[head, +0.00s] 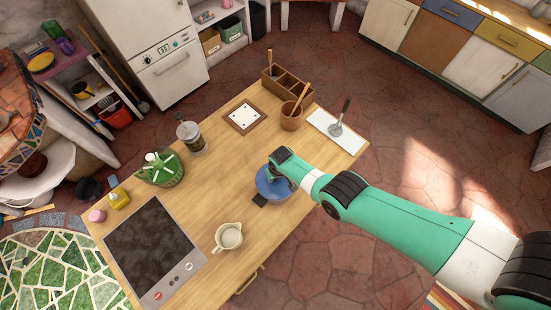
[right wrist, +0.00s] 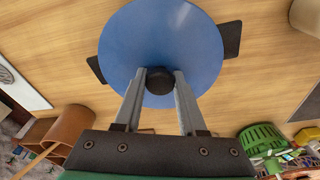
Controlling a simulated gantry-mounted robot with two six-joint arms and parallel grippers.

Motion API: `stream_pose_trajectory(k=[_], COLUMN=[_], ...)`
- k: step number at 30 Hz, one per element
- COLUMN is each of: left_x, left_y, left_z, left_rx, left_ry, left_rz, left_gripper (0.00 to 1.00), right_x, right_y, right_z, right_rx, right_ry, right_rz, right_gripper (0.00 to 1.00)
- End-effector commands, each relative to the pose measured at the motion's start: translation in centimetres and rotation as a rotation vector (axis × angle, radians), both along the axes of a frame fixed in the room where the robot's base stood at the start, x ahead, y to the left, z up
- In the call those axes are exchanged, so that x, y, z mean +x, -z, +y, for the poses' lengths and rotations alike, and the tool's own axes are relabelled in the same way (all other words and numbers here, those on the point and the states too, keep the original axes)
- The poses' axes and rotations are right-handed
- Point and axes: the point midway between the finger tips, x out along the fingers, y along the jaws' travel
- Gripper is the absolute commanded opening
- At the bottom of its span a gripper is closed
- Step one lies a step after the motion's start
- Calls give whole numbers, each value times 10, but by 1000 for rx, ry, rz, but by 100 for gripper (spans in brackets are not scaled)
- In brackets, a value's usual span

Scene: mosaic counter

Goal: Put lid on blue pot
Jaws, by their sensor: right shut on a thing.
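The blue lid (right wrist: 160,30) with a dark round knob (right wrist: 159,80) fills the upper middle of the right wrist view. My right gripper (right wrist: 160,85) is shut on the knob, one finger on each side. The blue pot's dark side handles (right wrist: 232,38) stick out from under the lid on both sides, so the lid is over the pot and hides its opening. In the head view the blue pot (head: 270,195) stands on the wooden counter, partly covered by my right arm. I cannot tell whether the lid rests fully on the rim. My left gripper is not in view.
A cream jug (head: 229,237) and a black cooktop (head: 154,250) are left of the pot. A green basket (head: 161,170) and a French press (head: 190,137) stand farther back. A utensil pot (head: 290,118) and a white tray (head: 327,126) are behind it.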

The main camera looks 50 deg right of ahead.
Motion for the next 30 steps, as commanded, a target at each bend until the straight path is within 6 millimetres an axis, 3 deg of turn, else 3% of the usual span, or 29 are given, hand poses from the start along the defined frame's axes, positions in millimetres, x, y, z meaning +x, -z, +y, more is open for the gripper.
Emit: stream_pose_trajectory(k=[30], left_x=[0], left_y=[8], left_z=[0], left_rx=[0], left_ry=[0], left_rz=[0], left_gripper=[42], right_x=[0], right_y=[8], right_z=[0], right_rx=[0], right_ry=[0], right_rz=[-1], right_gripper=[0])
